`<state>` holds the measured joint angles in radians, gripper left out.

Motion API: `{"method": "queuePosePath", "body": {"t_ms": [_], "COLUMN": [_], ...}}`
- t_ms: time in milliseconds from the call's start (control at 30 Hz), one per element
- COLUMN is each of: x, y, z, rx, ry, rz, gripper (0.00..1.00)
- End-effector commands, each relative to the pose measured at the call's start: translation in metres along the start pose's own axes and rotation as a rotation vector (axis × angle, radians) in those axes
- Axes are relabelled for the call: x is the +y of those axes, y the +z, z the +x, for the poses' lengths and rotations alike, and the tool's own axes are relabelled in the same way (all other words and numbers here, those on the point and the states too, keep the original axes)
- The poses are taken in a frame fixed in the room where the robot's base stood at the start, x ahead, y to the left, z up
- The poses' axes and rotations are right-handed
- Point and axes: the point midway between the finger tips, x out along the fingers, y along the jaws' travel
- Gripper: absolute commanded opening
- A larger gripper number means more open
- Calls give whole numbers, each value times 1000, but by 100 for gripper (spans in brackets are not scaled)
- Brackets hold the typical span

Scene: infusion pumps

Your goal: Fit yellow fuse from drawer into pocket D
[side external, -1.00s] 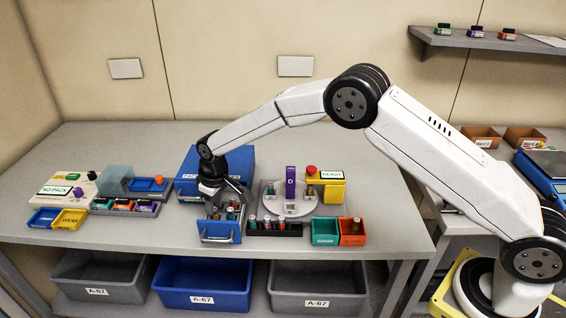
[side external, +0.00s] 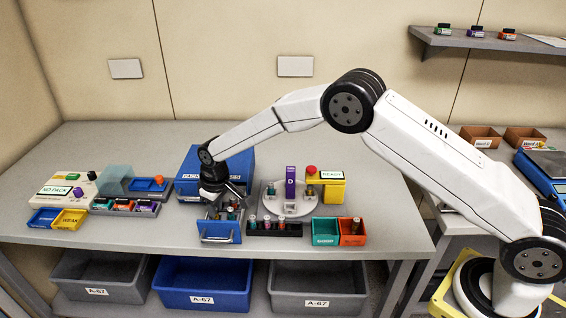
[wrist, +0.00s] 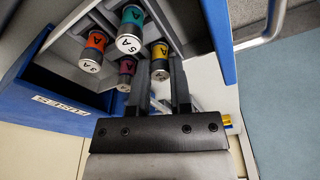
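My gripper (wrist: 160,75) reaches into the open blue drawer (side external: 219,232) of the blue fuse cabinet (side external: 240,163). The yellow-banded fuse (wrist: 160,60) stands in the drawer between my two fingertips in the wrist view. The fingers flank it closely; whether they touch it I cannot tell. Orange (wrist: 93,50), teal (wrist: 130,30) and purple (wrist: 127,70) fuses stand beside it. A purple upright marked D (side external: 291,183) stands on a round pale plate (side external: 278,207) right of the drawer; the pocket opening itself is too small to make out.
A black rack (side external: 262,230) with several fuses stands right of the drawer. Teal (side external: 325,232) and orange (side external: 352,233) bins are beyond it. A yellow READY box (side external: 330,192) has a red button. Trays and a NO PACK panel (side external: 62,190) are at left.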

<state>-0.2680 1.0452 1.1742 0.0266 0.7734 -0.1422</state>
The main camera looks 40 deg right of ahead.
Motion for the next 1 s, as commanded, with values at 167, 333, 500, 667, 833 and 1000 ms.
{"method": "queuePosePath", "body": {"t_ms": [167,333,500,667,833,1000], "x": [0,0,0,0,0,0], "y": [0,0,-1,-2,-3,-4], "z": [0,-2,-7,-14,-21,-28], "rx": [0,0,1,0,0,1], "ry": [0,0,0,0,0,0], "rz": [0,0,0,0,0,0], "gripper": [0,0,0,0,0,0]}}
